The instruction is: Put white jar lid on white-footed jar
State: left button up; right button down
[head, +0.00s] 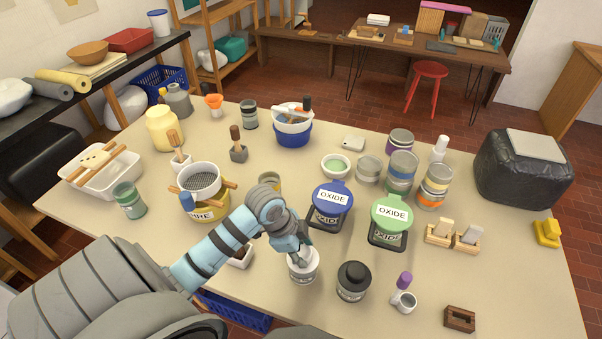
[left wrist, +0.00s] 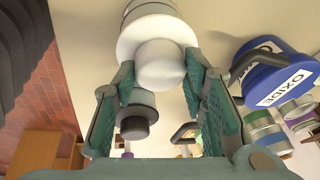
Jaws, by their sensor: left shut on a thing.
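My left gripper (head: 301,246) is at the front middle of the table, over a pale jar (head: 303,274). In the left wrist view, its fingers (left wrist: 160,76) are shut on the round knob of the white jar lid (left wrist: 130,42). The lid is wide and flat-rimmed. The lid lies over the jar (left wrist: 146,6), whose body shows just past the lid's rim. I cannot tell whether the lid is fully seated or slightly apart from it. The jar's foot is hard to make out. My right gripper is in neither view.
A dark-lidded grey jar (head: 353,281) stands close to the right. Blue-lidded (head: 332,197) and green-lidded (head: 391,214) oxide tubs stand behind. A small white cup (head: 404,301) and a brown wooden block (head: 460,319) are farther right. Bare tabletop lies around these front items.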

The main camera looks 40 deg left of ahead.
pick_arm(q)
jog(key=o, duration=1.4)
jog(key=shift+r, duration=0.15)
jog(key=v, duration=1.1)
jog(key=shift+s+a+r, duration=0.1)
jog(key=shift+s+r, duration=0.05)
jog(key=shift+r, duration=0.2)
jog(key=shift+f, duration=0.1)
